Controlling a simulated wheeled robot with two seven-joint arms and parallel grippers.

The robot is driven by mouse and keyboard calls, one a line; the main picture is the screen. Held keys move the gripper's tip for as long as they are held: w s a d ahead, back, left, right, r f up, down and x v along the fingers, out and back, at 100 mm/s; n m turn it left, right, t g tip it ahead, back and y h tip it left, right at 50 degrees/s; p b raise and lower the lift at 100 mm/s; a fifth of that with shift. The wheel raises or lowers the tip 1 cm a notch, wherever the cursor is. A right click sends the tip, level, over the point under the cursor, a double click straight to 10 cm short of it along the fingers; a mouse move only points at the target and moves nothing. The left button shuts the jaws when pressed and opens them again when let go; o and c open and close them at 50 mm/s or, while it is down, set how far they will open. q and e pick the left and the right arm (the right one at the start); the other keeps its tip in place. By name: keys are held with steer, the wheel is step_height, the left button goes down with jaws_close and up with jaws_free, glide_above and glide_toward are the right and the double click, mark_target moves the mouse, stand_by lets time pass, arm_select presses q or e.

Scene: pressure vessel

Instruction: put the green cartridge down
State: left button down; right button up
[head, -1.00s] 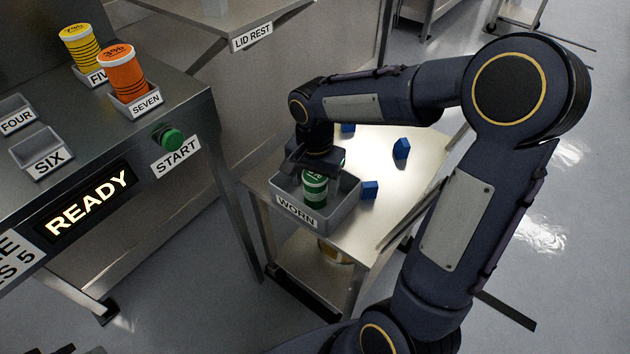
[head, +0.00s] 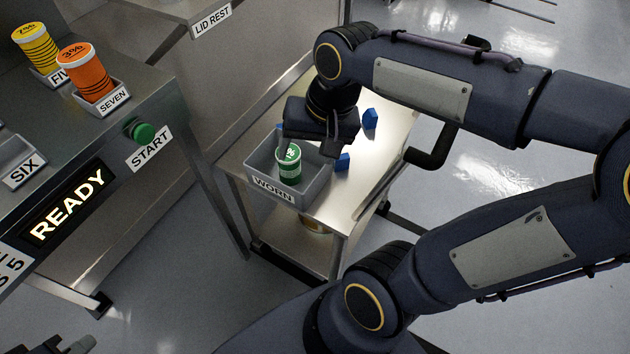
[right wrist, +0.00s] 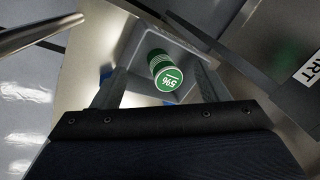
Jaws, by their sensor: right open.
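The green cartridge (head: 289,163) with a white-marked lid is in the grey bin labelled WORN (head: 270,186), near upright. In the right wrist view the cartridge (right wrist: 165,74) shows between and beyond my open fingers, with clear space on both sides. My right gripper (head: 308,142) is open and empty, above and just behind the cartridge, apart from it. The bin also shows in the right wrist view (right wrist: 128,84). Only a dark tip of my left gripper (head: 75,346) shows at the bottom left edge; its jaws cannot be made out.
The bin stands on a small metal cart (head: 235,160) with several blue blocks (head: 370,119) beside it. To the left, a bench holds an orange cartridge (head: 90,75) in slot SEVEN, a yellow cartridge (head: 37,45) in slot FIVE, a green START button (head: 139,131) and a READY display (head: 68,205).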

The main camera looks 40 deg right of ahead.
steer(key=s+a+f+n+t+y, duration=0.1)
steer(key=s+a+f+n+t, duration=0.1)
steer(key=s, duration=0.5)
steer(key=a+n+t, duration=0.1)
steer(key=n, duration=0.1)
steer(key=shift+s+f+n+y, duration=0.35)
steer(key=shift+s+n+y, duration=0.05)
steer(key=shift+a, duration=0.1)
step_height(320, 180, up, 20)
steer(key=p, duration=1.9)
steer(key=shift+f, duration=0.25)
